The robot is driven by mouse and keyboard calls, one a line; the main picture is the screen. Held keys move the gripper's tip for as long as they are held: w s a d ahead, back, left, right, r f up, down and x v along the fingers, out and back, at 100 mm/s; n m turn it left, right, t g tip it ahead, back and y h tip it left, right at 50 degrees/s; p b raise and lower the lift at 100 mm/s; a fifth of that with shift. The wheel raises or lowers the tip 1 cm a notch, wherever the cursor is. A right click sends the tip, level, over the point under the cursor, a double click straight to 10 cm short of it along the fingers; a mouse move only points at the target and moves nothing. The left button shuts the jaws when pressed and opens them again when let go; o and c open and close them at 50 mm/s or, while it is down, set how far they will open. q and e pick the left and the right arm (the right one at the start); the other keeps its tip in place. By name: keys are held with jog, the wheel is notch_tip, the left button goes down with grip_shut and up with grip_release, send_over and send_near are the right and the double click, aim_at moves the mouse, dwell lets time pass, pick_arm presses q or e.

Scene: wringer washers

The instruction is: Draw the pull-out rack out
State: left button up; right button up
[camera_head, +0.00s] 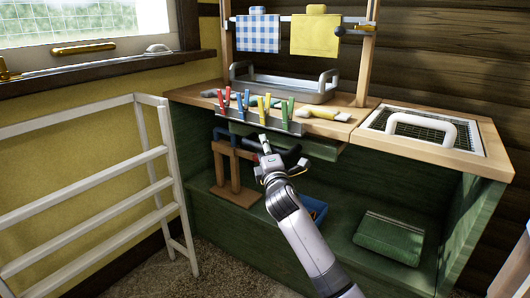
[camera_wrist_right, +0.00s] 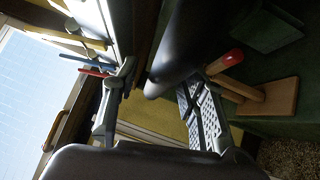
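A green slide-out board (camera_head: 322,148), which looks like the pull-out rack, shows just under the wooden counter, behind my right gripper; I cannot be sure it is the rack. My right gripper (camera_head: 267,152) is in front of the counter's edge, below a strip of clothes pegs. In the right wrist view its fingers (camera_wrist_right: 158,92) stand apart. A dark rounded bar (camera_wrist_right: 187,45) lies near their tips; I cannot tell whether they touch it. In the head view a dark bar (camera_head: 292,150) shows beside the gripper. My left gripper is not in view.
Coloured pegs (camera_head: 264,106) line the counter's front edge. A brown wooden stand (camera_head: 234,178) is close behind the gripper on the left. A white slatted frame (camera_head: 96,183) stands at left.

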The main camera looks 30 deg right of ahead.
jog(key=shift+w, duration=0.1)
jog(key=shift+c, duration=0.5)
grip_shut()
dwell(0.4)
